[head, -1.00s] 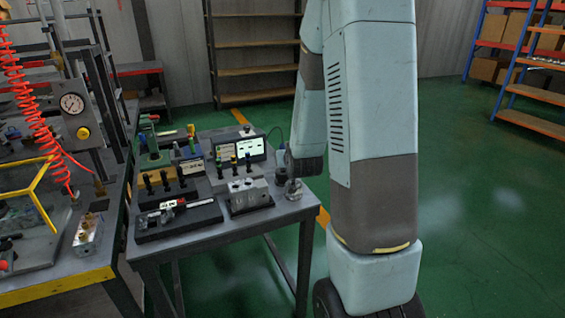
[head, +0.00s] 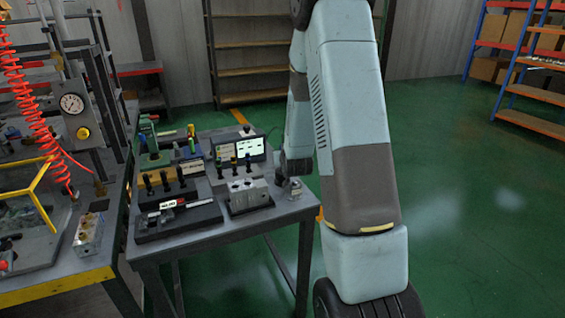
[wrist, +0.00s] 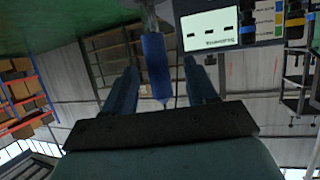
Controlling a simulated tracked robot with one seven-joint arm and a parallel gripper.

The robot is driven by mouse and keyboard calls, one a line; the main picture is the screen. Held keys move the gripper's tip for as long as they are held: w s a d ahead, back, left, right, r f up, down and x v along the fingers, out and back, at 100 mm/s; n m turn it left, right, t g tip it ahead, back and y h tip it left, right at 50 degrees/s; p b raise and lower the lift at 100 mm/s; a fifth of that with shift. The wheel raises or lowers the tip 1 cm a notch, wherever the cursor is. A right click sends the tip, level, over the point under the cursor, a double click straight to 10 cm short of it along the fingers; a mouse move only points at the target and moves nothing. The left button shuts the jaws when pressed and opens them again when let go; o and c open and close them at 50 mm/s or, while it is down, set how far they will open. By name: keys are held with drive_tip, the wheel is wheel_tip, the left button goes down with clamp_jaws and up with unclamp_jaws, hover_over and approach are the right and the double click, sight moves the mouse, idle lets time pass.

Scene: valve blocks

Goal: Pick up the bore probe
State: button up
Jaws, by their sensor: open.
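A slim blue handle (wrist: 156,66), which looks like the bore probe, shows in the wrist view with a grey metal part at its upper end in the picture. My gripper (wrist: 160,70) is open, with one finger on each side of the handle. A gap shows on both sides, and I cannot tell how deep the handle lies between the fingers. In the head view my dark wrist end is over the right end of the table, close to a small metal holder (head: 293,190). My arm hides the probe there.
A bench with a gauge (head: 73,103) and red coiled hose stands at left. Green floor lies clear at right.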

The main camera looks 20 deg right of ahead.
drive_tip(key=shift+x, duration=2.55)
drive_tip(key=shift+s+f, duration=0.1)
drive_tip(key=shift+f, duration=0.05)
drive_tip(key=shift+c, duration=0.2)
clamp_jaws()
